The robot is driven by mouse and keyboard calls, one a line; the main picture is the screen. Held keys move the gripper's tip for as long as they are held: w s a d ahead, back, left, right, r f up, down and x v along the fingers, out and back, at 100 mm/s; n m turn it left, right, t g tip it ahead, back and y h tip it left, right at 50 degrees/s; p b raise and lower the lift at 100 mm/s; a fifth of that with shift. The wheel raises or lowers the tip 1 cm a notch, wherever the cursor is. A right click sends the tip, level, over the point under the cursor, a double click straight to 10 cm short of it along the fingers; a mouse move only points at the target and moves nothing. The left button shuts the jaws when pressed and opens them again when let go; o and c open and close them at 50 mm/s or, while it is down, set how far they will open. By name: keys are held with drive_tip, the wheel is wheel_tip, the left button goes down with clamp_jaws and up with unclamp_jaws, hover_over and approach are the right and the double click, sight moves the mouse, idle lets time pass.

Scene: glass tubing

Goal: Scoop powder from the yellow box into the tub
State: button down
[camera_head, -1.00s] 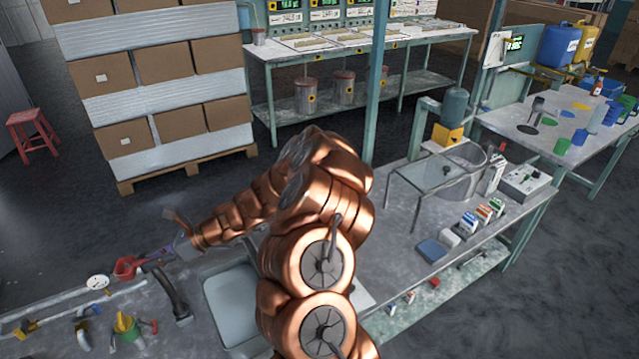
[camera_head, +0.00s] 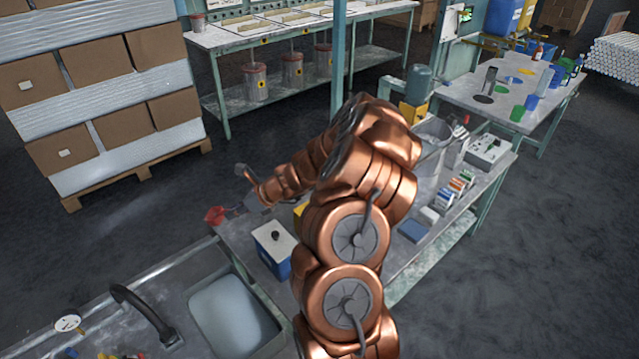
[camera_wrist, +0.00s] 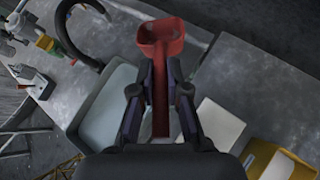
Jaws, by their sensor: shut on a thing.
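My gripper (camera_wrist: 160,92) is shut on the handle of a red scoop (camera_wrist: 160,42), whose bowl points forward, away from the jaws. In the head view the scoop (camera_head: 214,215) and my gripper (camera_head: 243,206) are over the near-left end of the workbench. A yellow box (camera_wrist: 262,160) is partly in view at the lower right of the wrist view; a pale area shows inside it. In the head view only a yellow corner (camera_head: 300,209) shows beside my arm. A large grey tub (camera_head: 432,132) stands farther along the bench, partly hidden by my arm.
A blue box with a white, knobbed lid (camera_head: 272,243) stands near the yellow box. A sink basin (camera_head: 235,315) and black tap (camera_head: 140,305) are at lower left. Small cartons (camera_head: 455,190) and a blue pad (camera_head: 412,230) lie on the bench. Stacked cartons (camera_head: 100,90) stand behind.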

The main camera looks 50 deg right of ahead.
drive_tip(key=s+d+m+g+h, duration=0.1)
drive_tip(key=s+d+m+h, duration=0.2)
drive_tip(key=d, duration=0.9)
drive_tip(key=s+d+f+m+g+h+p, duration=0.1)
drive_tip(key=s+d, duration=0.5)
drive_tip(key=d, duration=0.7)
drive_tip(key=m+g+h, duration=0.1)
drive_tip(key=m+h, duration=0.1)
drive_tip(key=m, duration=0.1)
drive_tip(key=shift+s+d+m, duration=0.15)
drive_tip(key=shift+d+m, duration=0.05)
drive_tip(key=shift+m, duration=0.2)
drive_tip(key=shift+f, duration=0.15)
wheel_tip(320, 180, down, 12)
drive_tip(key=b, duration=0.5)
drive_tip(key=shift+b, duration=0.35)
